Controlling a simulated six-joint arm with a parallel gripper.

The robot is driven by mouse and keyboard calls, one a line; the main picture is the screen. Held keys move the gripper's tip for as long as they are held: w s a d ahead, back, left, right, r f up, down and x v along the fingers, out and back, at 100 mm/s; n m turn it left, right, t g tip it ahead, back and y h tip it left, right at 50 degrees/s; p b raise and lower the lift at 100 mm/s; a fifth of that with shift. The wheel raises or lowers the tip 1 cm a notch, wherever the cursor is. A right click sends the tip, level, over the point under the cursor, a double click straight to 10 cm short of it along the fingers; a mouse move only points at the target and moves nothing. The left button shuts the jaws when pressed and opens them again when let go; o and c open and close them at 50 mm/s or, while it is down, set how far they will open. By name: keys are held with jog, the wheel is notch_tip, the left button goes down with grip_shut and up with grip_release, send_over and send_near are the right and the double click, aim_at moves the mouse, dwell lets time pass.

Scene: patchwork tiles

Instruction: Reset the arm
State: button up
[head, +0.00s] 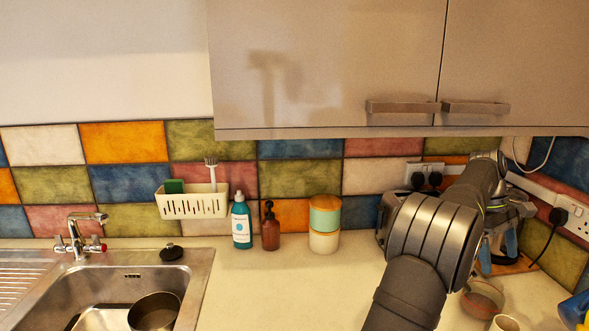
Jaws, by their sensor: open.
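My arm rises from the bottom of the head view and bends over at the right side of the counter. My gripper (498,257) hangs below the wrist, partly hidden behind my own arm. Its bluish fingers point down and stand apart, with nothing visible held between them. It is above or in front of a wooden board (524,266) near the right wall; the exact height is hard to tell.
A clear bowl (483,299) and a cup (505,323) stand near my arm. A toaster-like appliance (385,222) is partly hidden behind it. Wall cupboards (330,70) overhang the counter. The middle counter (290,290) is clear.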

jog(key=s+d+r+n+t+h, duration=0.1)
jog(key=s+d+r+n+t, duration=0.15)
jog(key=d+n, duration=0.45)
jog(key=s+d+r+n+t+h, duration=0.1)
jog(key=s+d+r+n+h, duration=0.1)
jog(key=s+d+n, duration=0.45)
jog(key=shift+m, duration=0.45)
jog(key=s, duration=0.2)
jog(key=s+d+f, duration=0.1)
jog(key=s, duration=0.4)
jog(key=shift+d+f, duration=0.2)
jog(key=shift+f+y, duration=0.35)
jog(key=shift+y, duration=0.05)
jog(key=shift+r, duration=0.1)
dwell(0.6)
